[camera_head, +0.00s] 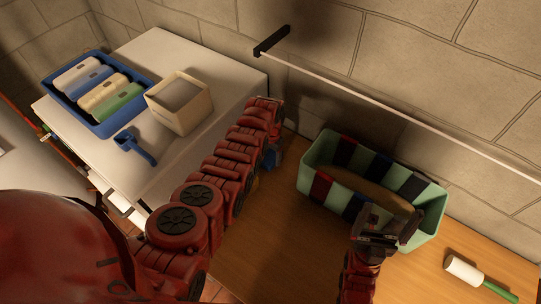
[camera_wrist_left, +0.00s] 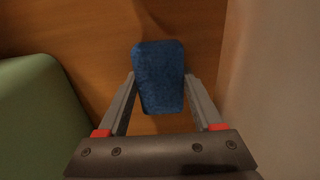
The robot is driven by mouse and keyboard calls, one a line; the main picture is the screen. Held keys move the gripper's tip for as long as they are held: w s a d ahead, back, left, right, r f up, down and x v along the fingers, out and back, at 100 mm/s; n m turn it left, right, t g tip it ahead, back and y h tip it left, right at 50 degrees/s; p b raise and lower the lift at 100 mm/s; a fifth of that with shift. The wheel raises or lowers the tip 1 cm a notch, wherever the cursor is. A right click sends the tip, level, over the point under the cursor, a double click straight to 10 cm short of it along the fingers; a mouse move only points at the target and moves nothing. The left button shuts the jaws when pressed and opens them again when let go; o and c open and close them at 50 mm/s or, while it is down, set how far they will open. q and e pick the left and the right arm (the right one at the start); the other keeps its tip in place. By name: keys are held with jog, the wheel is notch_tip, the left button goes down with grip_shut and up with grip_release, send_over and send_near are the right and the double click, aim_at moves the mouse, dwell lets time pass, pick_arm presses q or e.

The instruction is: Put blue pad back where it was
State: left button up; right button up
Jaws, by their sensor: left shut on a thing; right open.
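The blue pad (camera_wrist_left: 158,78) is held between the fingers of my left gripper (camera_wrist_left: 160,85), which is shut on it. The wooden surface (camera_wrist_left: 95,25) shows behind the pad; I cannot tell if the pad touches it. In the head view, only a bit of the pad (camera_head: 271,160) shows beside my red left arm, which hides most of my left gripper (camera_head: 265,163). The pad is between the white table and the mint-green bin (camera_head: 308,178). My right gripper (camera_head: 383,240) is open at the bin's near side and partly covers its rim.
The bin has red and dark stripes. A rail (camera_head: 400,115) runs along the wall.

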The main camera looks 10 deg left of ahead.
pick_arm(q)
jog(key=shift+f, duration=0.2)
jog(key=o, duration=1.2)
jog(key=shift+r, duration=0.15)
